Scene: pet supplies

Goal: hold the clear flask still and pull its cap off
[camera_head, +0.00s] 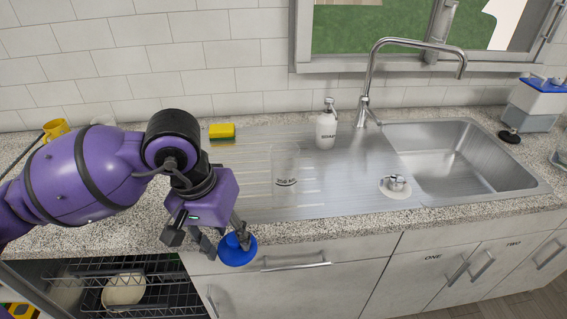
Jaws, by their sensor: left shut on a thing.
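The clear flask (285,178) stands upright on the ribbed steel drainboard, left of the soap bottle. It is see-through with dark lettering low on its side, and no cap shows on its top. My left gripper (228,240) is shut on a round blue cap (238,252), in front of the counter edge, below and left of the flask. The gripper and cap are apart from the flask in the picture. My right gripper is not in view, and nothing is seen holding the flask.
A soap bottle (326,128), faucet (368,85) and sink basin (465,158) are to the right. A yellow sponge (222,131) lies behind my left arm. A wire rack (150,285) with a pale dish (124,290) is below. Drainboard room around the flask is clear.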

